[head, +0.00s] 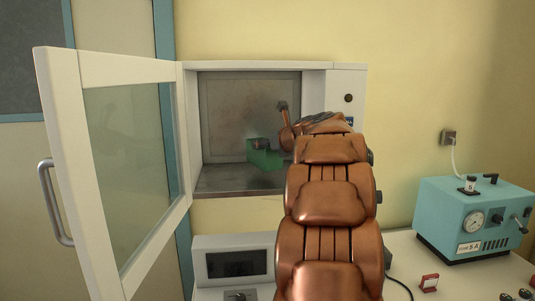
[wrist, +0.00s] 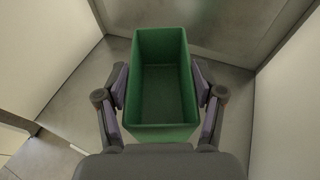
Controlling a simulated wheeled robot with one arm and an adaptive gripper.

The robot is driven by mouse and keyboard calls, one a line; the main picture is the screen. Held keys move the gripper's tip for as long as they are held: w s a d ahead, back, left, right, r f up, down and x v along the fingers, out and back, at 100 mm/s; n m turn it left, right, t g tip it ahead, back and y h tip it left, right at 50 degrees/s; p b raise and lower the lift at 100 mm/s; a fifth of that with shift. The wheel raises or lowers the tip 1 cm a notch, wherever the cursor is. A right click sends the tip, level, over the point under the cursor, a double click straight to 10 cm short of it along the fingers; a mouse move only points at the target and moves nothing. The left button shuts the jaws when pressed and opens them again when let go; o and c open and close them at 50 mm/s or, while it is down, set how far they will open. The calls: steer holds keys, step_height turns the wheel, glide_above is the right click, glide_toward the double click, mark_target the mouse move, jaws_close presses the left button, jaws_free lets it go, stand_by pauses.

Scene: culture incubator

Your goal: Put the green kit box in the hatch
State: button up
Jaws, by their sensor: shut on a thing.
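The green kit box (head: 264,158) is an open, empty-looking bin inside the hatch (head: 240,193), a white-framed recess with a grey metal interior. In the wrist view the box (wrist: 160,129) is upright between the two pads of my gripper (wrist: 160,95), which is shut on its long side walls. The hatch floor (wrist: 75,80) shows around the box, with the back wall just beyond it. In the head view my gripper (head: 270,145) is partly hidden behind my arm. I cannot tell whether the box's bottom touches the floor.
The hatch's glass door (head: 125,165) stands wide open to the left. A white unit with a dark screen (head: 237,263) sits below the opening. A teal pump with a gauge (head: 470,220) and a small red item (head: 429,283) are on the bench at right.

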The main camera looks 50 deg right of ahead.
mark_target(268, 153)
steer(key=shift+f, duration=1.6)
steer(key=shift+f, duration=0.2)
steer(key=o, duration=1.3)
steer(key=shift+s+r, duration=0.1)
steer(key=shift+r, duration=0.05)
steer(key=shift+s+a+r, duration=0.1)
steer(key=shift+s+r, duration=0.05)
steer(key=b+v, duration=0.1)
steer(key=v, duration=1)
steer(key=shift+s, duration=0.3)
